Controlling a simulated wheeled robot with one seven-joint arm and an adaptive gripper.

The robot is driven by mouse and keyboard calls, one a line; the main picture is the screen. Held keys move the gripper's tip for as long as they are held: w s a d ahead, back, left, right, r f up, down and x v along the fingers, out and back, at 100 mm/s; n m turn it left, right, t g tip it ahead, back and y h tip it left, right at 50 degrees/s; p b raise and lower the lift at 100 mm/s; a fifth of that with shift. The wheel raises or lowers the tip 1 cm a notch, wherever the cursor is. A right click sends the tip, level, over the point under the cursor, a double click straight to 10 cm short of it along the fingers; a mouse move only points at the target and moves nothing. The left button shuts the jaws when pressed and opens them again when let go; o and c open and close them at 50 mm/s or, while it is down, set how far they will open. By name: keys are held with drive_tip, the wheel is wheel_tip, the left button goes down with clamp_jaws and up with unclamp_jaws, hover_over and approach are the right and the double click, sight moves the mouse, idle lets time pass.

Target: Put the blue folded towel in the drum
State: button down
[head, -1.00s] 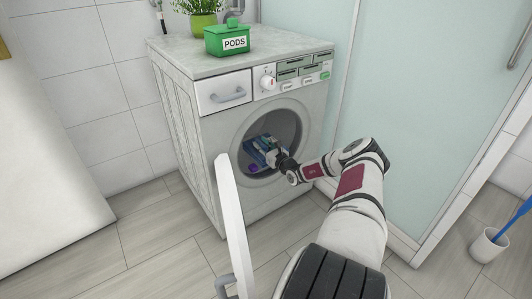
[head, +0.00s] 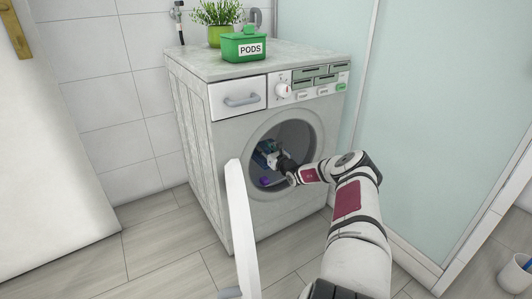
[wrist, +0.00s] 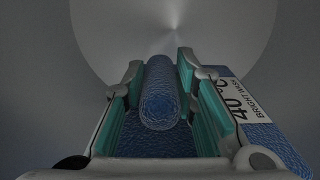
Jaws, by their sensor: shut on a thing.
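The blue folded towel (wrist: 158,98) is between the two teal-padded fingers of my gripper (wrist: 160,100) in the wrist view, its rolled end facing the camera. In the head view my gripper (head: 272,156) reaches through the round opening of the washing machine, and the towel there is small and dark. The drum (wrist: 215,28) shows as a grey round inner wall beyond the fingers. A blue item with a white label reading "40" and "BRIGHT WASH" (wrist: 232,95) lies below and right of the fingers. A small purple thing (head: 265,181) sits low in the opening.
The washing machine (head: 228,150) has its white door (head: 243,230) swung open toward me, left of my arm. A green PODS box (head: 244,46) and a potted plant (head: 218,24) stand on top. A pale glass panel (head: 440,120) is close on the right.

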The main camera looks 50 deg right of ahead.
drive_tip(key=shift+r, duration=0.1)
drive_tip(key=c, duration=1.2)
unclamp_jaws()
drive_tip(key=shift+s, duration=0.1)
drive_tip(key=v, duration=1.1)
drive_tip(key=shift+s, duration=0.4)
